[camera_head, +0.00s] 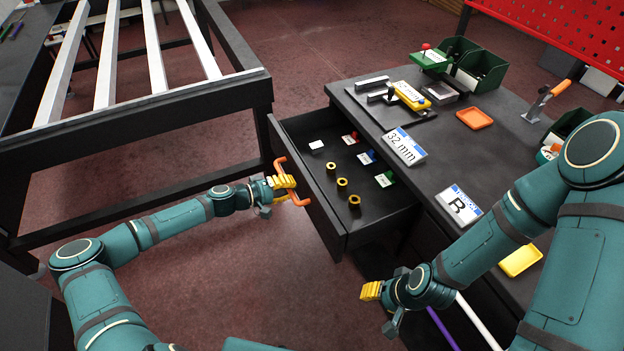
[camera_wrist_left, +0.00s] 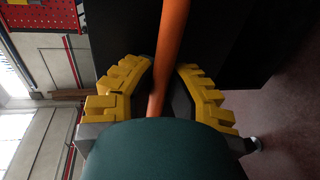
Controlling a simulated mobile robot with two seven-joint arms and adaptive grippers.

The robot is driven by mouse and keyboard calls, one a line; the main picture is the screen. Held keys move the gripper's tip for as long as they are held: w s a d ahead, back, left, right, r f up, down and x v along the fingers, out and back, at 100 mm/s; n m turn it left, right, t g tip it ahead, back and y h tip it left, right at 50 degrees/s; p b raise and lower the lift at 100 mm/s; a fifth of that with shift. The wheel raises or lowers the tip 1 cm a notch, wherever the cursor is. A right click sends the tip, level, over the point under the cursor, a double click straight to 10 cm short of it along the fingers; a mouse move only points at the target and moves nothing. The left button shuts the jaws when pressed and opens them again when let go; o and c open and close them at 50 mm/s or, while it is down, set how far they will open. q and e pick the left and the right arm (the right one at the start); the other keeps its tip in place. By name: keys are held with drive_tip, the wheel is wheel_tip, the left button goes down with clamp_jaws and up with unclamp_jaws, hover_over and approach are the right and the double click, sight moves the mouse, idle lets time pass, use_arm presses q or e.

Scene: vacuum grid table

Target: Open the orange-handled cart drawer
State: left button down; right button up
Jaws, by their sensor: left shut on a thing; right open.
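The cart drawer (camera_head: 338,228) is pulled out to the left of the cart, and its inside shows. Its orange handle (camera_head: 302,200) is on the drawer's front panel. My left gripper (camera_head: 284,184) is shut on the handle, with its yellow fingers around the bar. In the left wrist view the orange handle (camera_wrist_left: 171,45) runs between the yellow fingers of the left gripper (camera_wrist_left: 163,88). My right gripper (camera_head: 372,291) is open and empty, in front of the cart and below the drawer, apart from both.
The drawer holds several yellow rings (camera_head: 342,184), a white block (camera_head: 316,146) and small labelled pieces. The cart top (camera_head: 440,140) carries green bins (camera_head: 482,70), label plates (camera_head: 404,146) and an orange tray (camera_head: 474,118). A dark frame table (camera_head: 140,122) stands left of the drawer, with floor between.

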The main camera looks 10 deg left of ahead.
use_arm(q)
drive_tip(key=f+v, duration=0.1)
drive_tip(key=v, duration=0.5)
drive_tip(key=shift+a, duration=0.3)
drive_tip(key=shift+s+f, duration=0.1)
drive_tip(key=c, duration=1)
unclamp_jaws()
drive_tip(key=shift+o, duration=0.2)
drive_tip(key=v, duration=1.2)
